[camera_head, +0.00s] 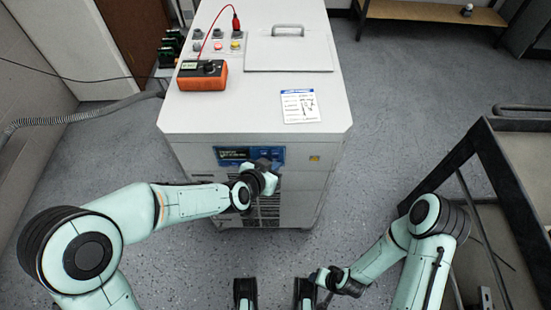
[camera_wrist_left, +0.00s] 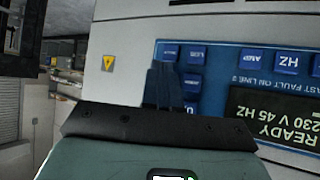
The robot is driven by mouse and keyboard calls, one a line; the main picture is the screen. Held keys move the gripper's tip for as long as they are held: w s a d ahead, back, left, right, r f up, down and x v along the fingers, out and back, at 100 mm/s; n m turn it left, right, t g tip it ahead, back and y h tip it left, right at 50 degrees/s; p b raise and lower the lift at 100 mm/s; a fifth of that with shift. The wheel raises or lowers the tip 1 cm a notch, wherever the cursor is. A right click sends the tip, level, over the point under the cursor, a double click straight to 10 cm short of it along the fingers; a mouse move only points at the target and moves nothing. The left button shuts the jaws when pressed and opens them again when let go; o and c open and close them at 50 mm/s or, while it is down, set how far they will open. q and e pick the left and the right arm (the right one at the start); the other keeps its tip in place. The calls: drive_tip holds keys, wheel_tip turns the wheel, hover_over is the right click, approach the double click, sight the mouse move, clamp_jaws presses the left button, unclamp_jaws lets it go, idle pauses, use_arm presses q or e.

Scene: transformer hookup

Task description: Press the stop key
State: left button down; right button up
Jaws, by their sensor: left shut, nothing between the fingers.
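The blue control panel (camera_head: 232,154) is on the front of the white cabinet. In the left wrist view the panel (camera_wrist_left: 222,75) appears upside down, with blue keys and a lit display (camera_wrist_left: 275,118) reading READY 230 V 45 HZ. My left gripper (camera_head: 263,164) is at the panel's right part; its shut, empty fingers (camera_wrist_left: 164,84) lie over the key column nearest the panel edge. They hide part of the keys, and I cannot make out a stop label or tell whether they touch. My right gripper (camera_head: 338,282) is low in the head view, away from the panel; its jaws are unclear.
An orange meter (camera_head: 202,76), a knob and button board (camera_head: 214,46) and a paper sheet (camera_head: 299,106) are on the cabinet top (camera_head: 245,112). A dark-framed cart (camera_head: 500,170) stands at right. A grey hose (camera_head: 75,115) runs left of the cabinet.

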idle(0.5)
use_arm(q)
drive_tip(key=shift+s, duration=0.7)
drive_tip(key=s, duration=0.5)
drive_tip(key=shift+p, duration=0.35)
idle(0.7)
